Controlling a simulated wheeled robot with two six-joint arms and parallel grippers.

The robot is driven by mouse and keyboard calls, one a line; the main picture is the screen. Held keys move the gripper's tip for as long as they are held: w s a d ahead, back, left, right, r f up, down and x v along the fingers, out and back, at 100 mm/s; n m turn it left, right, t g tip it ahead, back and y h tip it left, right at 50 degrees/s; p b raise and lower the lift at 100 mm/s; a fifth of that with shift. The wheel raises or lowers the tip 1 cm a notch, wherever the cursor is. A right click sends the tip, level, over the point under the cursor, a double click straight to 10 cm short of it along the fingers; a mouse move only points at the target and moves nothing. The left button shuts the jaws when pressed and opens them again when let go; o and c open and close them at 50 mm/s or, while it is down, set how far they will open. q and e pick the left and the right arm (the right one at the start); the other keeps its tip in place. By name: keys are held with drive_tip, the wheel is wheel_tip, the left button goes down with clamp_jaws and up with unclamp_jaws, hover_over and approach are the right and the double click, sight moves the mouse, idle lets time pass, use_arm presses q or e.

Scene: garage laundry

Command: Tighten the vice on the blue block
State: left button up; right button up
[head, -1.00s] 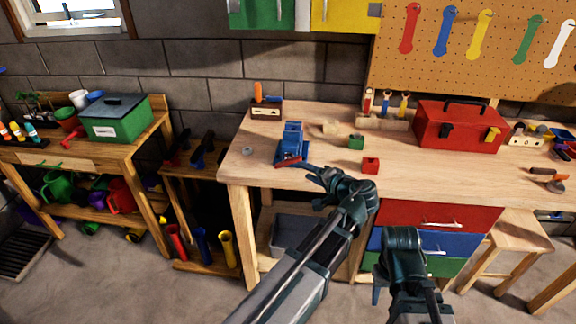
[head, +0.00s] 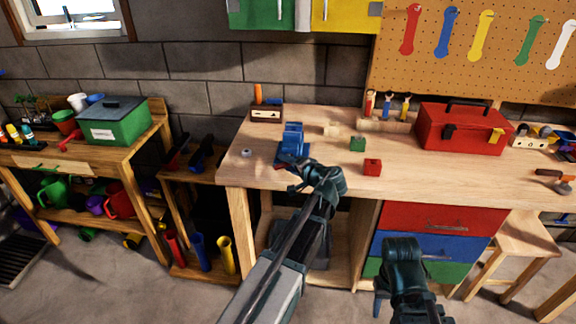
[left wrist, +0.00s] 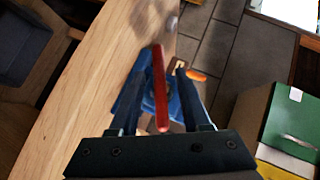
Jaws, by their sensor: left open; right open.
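The blue vice (head: 290,150) stands near the left end of the workbench. Blue shapes show at its top, and I cannot clearly tell the blue block from the vice. My left gripper (head: 303,178) is open at the front of the vice and partly covers its lower front. In the left wrist view, a red handle bar (left wrist: 160,95) lies between the two open fingers of my left gripper (left wrist: 164,75), with the blue vice behind it. I cannot tell whether the fingers touch the bar. My right gripper (head: 382,300) is open and empty, low in front of the drawers.
On the workbench (head: 440,180) stand a green block (head: 357,144), a red block (head: 372,167), a pale wooden piece (head: 331,130) and a red toolbox (head: 460,128). A small round grey item (head: 246,153) lies left of the vice. The bench front is mostly clear.

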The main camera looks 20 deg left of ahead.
use_arm(q)
clamp_jaws()
drive_tip(key=shift+f+y+b, duration=0.25)
drive_tip(key=shift+y+b, duration=0.05)
drive_tip(key=shift+b, duration=0.4)
drive_tip(key=m+t+y+b, duration=0.2)
drive_tip(key=m+y+b, duration=0.1)
drive_tip(key=b, duration=0.4)
drive_tip(key=m+t+y+b, duration=0.2)
drive_tip(key=m+y+b, duration=0.1)
drive_tip(key=m+b, duration=0.2)
drive_tip(key=shift+s+f+m+b, duration=0.1)
drive_tip(key=shift+m+b, duration=0.2)
drive_tip(key=shift+b, duration=0.9)
drive_tip(key=shift+d+r+m+t+b, duration=0.1)
drive_tip(key=shift+r+m+t+b, duration=0.05)
drive_tip(key=shift+m+t+b, duration=0.75)
drive_tip(key=shift+r+m+t+b, duration=0.1)
drive_tip(key=shift+m+t+b, duration=0.45)
drive_tip(key=shift+m+t, duration=0.5)
drive_tip(key=shift+m, duration=0.25)
unclamp_jaws()
